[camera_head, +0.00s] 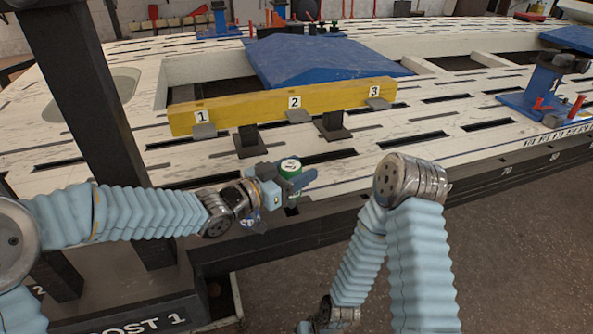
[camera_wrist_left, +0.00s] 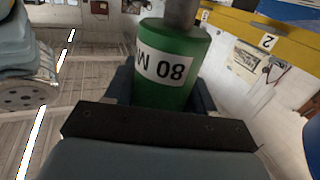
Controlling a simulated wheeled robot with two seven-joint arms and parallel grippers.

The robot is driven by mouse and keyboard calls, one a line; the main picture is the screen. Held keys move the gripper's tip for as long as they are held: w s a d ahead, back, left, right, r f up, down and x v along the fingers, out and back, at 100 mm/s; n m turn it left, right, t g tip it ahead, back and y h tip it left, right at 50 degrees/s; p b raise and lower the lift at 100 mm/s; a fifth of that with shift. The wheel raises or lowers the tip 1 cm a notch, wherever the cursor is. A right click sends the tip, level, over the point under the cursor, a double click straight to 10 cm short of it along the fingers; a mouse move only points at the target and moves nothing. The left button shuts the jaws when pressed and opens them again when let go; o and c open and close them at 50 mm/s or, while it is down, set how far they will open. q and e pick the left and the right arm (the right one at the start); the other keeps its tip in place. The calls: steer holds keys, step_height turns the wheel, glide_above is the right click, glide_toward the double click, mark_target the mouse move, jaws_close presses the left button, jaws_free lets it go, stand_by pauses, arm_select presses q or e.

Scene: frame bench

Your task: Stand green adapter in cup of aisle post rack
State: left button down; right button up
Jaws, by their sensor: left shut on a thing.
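The green adapter (camera_head: 292,187) is a green cylinder with a pale top in the head view. In the left wrist view the adapter (camera_wrist_left: 170,98) has a white label printed upside down and a grey metal stem. My left gripper (camera_head: 285,188) is shut around it, above the near edge of the slotted bench. A black structure at the lower left bears a plate reading "POST 1" (camera_head: 145,322). I cannot make out a cup on it. My right gripper (camera_head: 315,326) is low at the bottom edge, mostly cut off, so its jaws do not show.
A yellow beam (camera_head: 345,96) with plates 1, 2 and 3 stands on the slotted white bench (camera_head: 440,128), behind the left gripper. A blue block (camera_head: 320,60) lies behind it. A blue fixture (camera_head: 540,95) is at the right. Open floor (camera_head: 520,240) lies at the lower right.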

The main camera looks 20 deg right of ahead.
arm_select(q)
steer(key=shift+f+b, duration=1.05)
steer(key=shift+f, duration=0.05)
stand_by(0.6)
steer(key=shift+c, duration=1.5)
jaws_free()
steer(key=p+v, duration=0.2)
steer(key=v, duration=1.1)
steer(key=shift+s+a, duration=0.25)
steer(key=shift+a, duration=0.1)
steer(key=shift+f, duration=0.1)
